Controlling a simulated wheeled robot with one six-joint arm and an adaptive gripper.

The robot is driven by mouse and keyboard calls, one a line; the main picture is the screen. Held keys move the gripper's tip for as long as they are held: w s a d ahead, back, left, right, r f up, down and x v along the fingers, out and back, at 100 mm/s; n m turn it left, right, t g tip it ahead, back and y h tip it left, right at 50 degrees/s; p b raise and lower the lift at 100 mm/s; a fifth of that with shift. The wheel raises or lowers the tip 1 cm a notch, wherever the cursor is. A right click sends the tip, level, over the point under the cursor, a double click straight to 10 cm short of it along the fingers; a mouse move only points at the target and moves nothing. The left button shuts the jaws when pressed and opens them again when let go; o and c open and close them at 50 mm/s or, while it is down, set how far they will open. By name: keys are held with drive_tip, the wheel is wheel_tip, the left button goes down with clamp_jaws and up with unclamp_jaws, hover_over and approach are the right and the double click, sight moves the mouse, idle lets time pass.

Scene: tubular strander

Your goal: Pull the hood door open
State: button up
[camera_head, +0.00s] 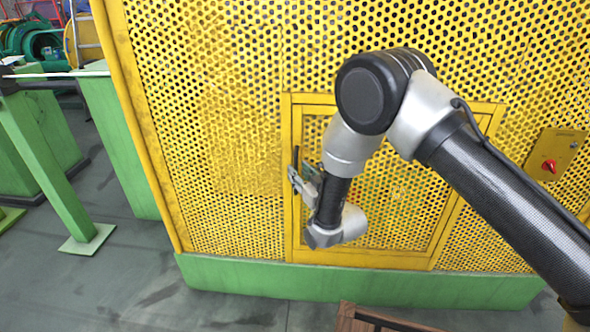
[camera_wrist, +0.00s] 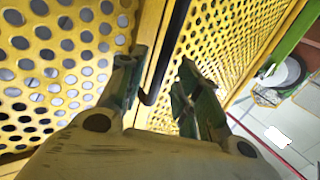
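The hood door (camera_head: 400,205) is a yellow perforated panel with a solid yellow frame, set low in the large yellow hood wall. It looks shut in the head view, and my arm hides part of it. My gripper (camera_head: 303,180) is at the door's left edge. In the wrist view my gripper (camera_wrist: 164,78) has its two fingers apart, on either side of a yellow edge strip. A dark handle-like piece (camera_wrist: 150,97) shows in the gap, nearer the left finger. I cannot tell whether either finger touches it.
A plate with a red switch (camera_head: 549,166) is on the hood wall at right. A green base (camera_head: 350,284) runs below the hood. Green posts (camera_head: 45,165) stand at left. A brown object (camera_head: 370,320) is at the bottom edge. Grey floor at lower left is clear.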

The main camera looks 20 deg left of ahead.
drive_tip(key=shift+x, duration=1.45)
clamp_jaws()
drive_tip(key=shift+s, duration=0.1)
